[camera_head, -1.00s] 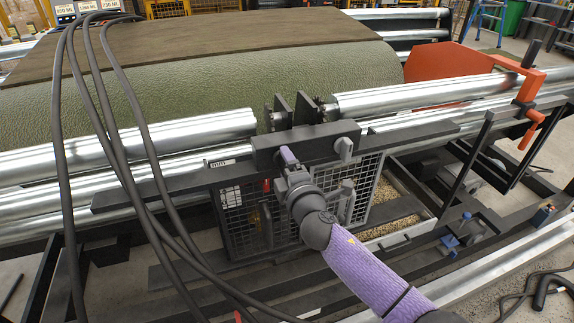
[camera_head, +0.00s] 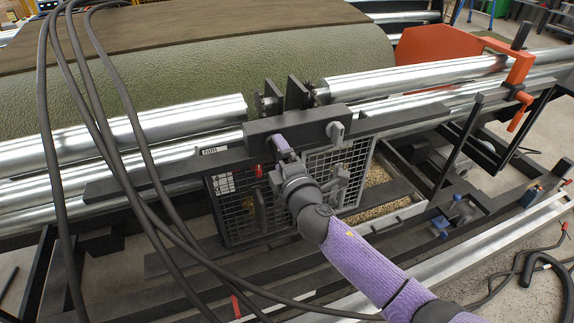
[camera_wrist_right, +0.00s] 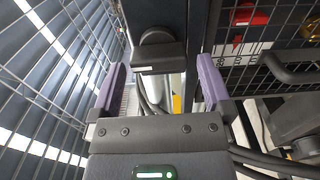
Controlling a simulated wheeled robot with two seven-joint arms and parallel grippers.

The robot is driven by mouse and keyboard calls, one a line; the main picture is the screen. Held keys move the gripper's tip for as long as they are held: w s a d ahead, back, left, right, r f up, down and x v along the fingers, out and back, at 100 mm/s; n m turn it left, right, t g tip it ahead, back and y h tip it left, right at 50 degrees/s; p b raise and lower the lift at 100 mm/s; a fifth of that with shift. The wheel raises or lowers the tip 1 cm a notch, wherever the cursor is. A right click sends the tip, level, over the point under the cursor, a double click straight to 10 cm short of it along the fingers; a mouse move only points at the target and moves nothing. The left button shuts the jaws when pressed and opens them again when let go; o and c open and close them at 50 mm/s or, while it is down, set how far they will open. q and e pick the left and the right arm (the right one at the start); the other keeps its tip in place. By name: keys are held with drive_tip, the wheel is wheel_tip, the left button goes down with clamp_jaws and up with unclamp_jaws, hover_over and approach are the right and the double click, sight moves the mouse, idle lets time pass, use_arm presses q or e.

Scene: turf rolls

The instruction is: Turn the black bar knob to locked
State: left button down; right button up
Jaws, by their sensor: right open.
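In the right wrist view a black bar knob (camera_wrist_right: 160,52) with a rounded boss and a thin white line lies ahead, between the fingers. A gap shows on each side of it. My right gripper (camera_wrist_right: 162,85) is open, its two purple fingers apart. In the head view this gripper (camera_head: 281,146) is at the front of a long black box (camera_head: 262,129) on the machine's rail. It hides part of the box. A grey-looking lever (camera_head: 337,131) sits at the box's right end; I cannot tell whether it is the same knob. My left gripper is out of view.
A wire mesh guard (camera_head: 232,208) is below the box, with a red part (camera_wrist_right: 250,14) near it in the wrist view. Steel rollers (camera_head: 190,118) run behind. Black cables (camera_head: 100,130) hang at the left. An orange bracket (camera_head: 520,68) stands at the right.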

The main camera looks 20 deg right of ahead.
drive_tip(key=s, duration=0.8)
drive_tip(key=shift+d+p, duration=0.15)
drive_tip(key=shift+p, duration=0.2)
drive_tip(key=s+d+f+m+g, duration=0.1)
drive_tip(key=s+f+m+g, duration=0.3)
drive_tip(key=f, duration=0.6)
drive_tip(key=s+d+f+m+g+h, duration=0.1)
drive_tip(key=s+d+f+m+g, duration=0.15)
drive_tip(key=s+f, duration=0.55)
drive_tip(key=s+d+f+m+g, duration=0.1)
drive_tip(key=s+f+m+g, duration=0.2)
drive_tip(key=f, duration=0.9)
drive_tip(key=s+a+f+m+g, duration=0.1)
drive_tip(key=s+f+m+g, duration=0.2)
drive_tip(key=s, duration=0.9)
drive_tip(key=s+a+f+m+g, duration=0.1)
drive_tip(key=s+f+m+g, duration=0.2)
drive_tip(key=s, duration=1)
wheel_tip(320, 180, down, 4)
drive_tip(key=shift+s+f+g+b, duration=0.2)
drive_tip(key=shift+g+b, duration=0.1)
drive_tip(key=shift+g, duration=0.65)
drive_tip(key=shift+m, duration=0.25)
